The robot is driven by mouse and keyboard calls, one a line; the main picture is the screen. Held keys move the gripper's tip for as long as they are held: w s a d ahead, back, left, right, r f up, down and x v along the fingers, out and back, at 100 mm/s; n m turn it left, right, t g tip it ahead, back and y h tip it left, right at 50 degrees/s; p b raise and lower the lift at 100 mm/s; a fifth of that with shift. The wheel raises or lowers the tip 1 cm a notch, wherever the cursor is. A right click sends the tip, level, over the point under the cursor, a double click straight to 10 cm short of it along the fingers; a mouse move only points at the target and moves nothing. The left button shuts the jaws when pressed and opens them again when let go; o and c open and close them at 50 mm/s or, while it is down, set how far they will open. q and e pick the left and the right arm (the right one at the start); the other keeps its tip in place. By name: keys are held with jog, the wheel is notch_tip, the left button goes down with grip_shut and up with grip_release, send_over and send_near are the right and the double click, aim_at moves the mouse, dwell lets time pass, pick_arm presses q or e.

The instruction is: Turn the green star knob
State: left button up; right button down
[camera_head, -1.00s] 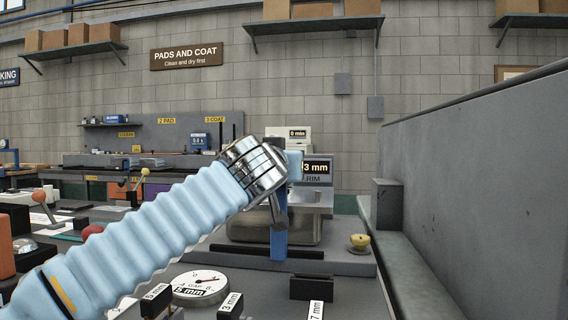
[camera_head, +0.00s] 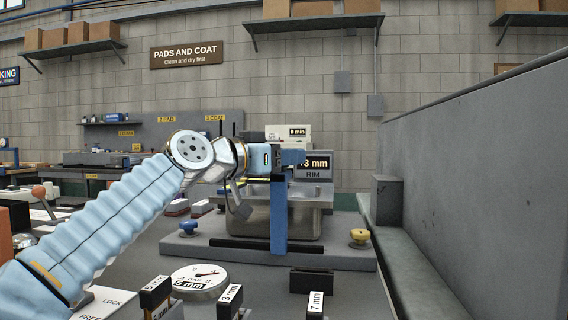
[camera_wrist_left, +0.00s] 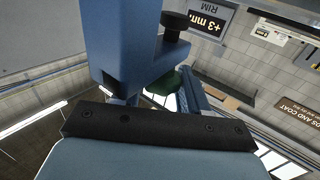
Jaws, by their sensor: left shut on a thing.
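The green star knob (camera_wrist_left: 163,82) shows as a dark green piece in the left wrist view, partly hidden behind blue parts. In the head view it is hidden behind my left wrist and the blue upright post (camera_head: 278,215). My left gripper (camera_head: 280,157) is level at the top of this post, reaching in from the left. It is shut on the green knob, which sits beyond its black palm bar in the wrist view. My right gripper is in neither view.
A metal basin (camera_head: 308,222) stands behind the post, below a RIM display (camera_head: 316,168). A yellow knob (camera_head: 359,237) and a blue knob (camera_head: 189,228) flank it. A round dial (camera_head: 199,279) and label blocks (camera_head: 230,297) are in front. A grey wall (camera_head: 480,180) bounds the right.

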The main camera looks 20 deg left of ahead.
pick_arm(q)
jog(key=shift+m+h, duration=0.3)
jog(key=shift+h, duration=0.1)
jog(key=o, duration=1)
jog(key=shift+c, duration=0.2)
jog(key=b+v, duration=0.2)
jog(key=v, duration=1.2)
jog(key=shift+r, duration=0.25)
